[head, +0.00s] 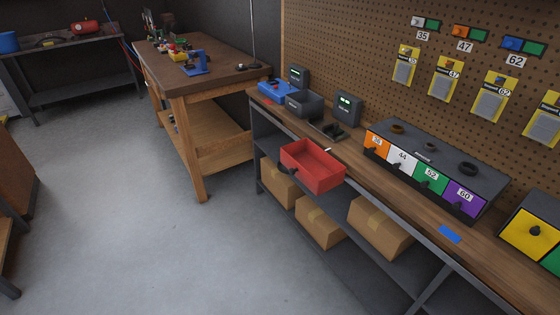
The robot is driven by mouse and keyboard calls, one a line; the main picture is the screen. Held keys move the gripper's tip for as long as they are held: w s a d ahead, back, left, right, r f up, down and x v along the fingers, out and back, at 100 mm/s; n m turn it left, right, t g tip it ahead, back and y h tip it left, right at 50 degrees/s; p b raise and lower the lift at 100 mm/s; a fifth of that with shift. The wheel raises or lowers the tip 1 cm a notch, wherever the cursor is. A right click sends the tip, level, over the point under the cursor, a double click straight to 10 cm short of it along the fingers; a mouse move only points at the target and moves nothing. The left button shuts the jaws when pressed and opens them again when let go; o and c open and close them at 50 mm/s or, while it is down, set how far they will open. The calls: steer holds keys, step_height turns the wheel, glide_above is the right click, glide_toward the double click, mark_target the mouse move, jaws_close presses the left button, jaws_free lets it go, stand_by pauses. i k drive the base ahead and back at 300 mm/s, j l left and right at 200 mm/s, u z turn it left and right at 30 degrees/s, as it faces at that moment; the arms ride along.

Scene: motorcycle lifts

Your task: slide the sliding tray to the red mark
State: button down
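A red open-topped tray (312,165) sits at the front edge of the long workbench and juts out over the floor. A black knob or handle (287,169) shows at its left side. A blue mark (449,234) lies on the bench top to the right of the tray. A small reddish patch (269,100) shows near the bench's far left end, but it is too small to tell whether it is the red mark. My gripper is not in view.
A drawer unit (436,165) with orange, white, green and purple fronts stands on the bench. A grey box (304,103) and a blue box (277,91) stand farther left. Cardboard boxes (379,229) fill the lower shelf. The floor (170,245) in front is clear.

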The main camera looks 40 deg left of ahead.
mark_target(320, 173)
steer(key=u, duration=1.2)
